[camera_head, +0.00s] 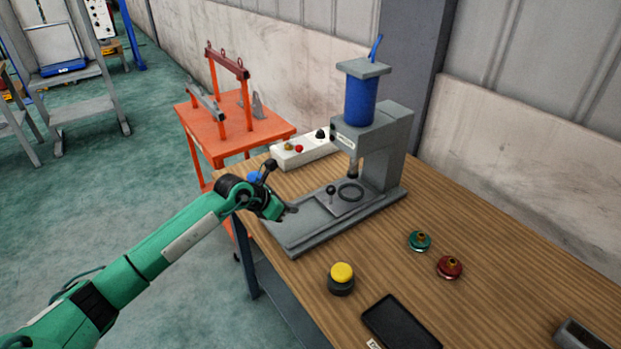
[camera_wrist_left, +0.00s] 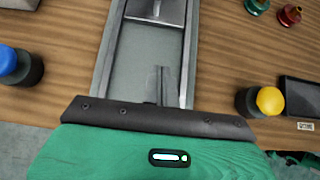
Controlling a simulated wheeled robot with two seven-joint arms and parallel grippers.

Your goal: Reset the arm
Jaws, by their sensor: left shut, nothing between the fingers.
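My left arm, green with black joints, reaches in from the left in the head view. Its gripper (camera_head: 290,210) is over the near left end of the grey press base (camera_head: 305,238). In the left wrist view the fingers (camera_wrist_left: 161,85) are shut together with nothing between them, above the bare channel of the press base (camera_wrist_left: 135,60). Whether they touch the base I cannot tell. The press (camera_head: 375,150) has a blue cylinder on top and a plate with a dark ring under its ram. My right gripper is not in view.
On the wooden table (camera_head: 510,260) are a blue button (camera_head: 255,177), a yellow button (camera_head: 341,278), green (camera_head: 419,241) and red (camera_head: 449,267) knobs, a black tray (camera_head: 400,325) and a white control box (camera_head: 305,148). An orange stand (camera_head: 220,130) is behind.

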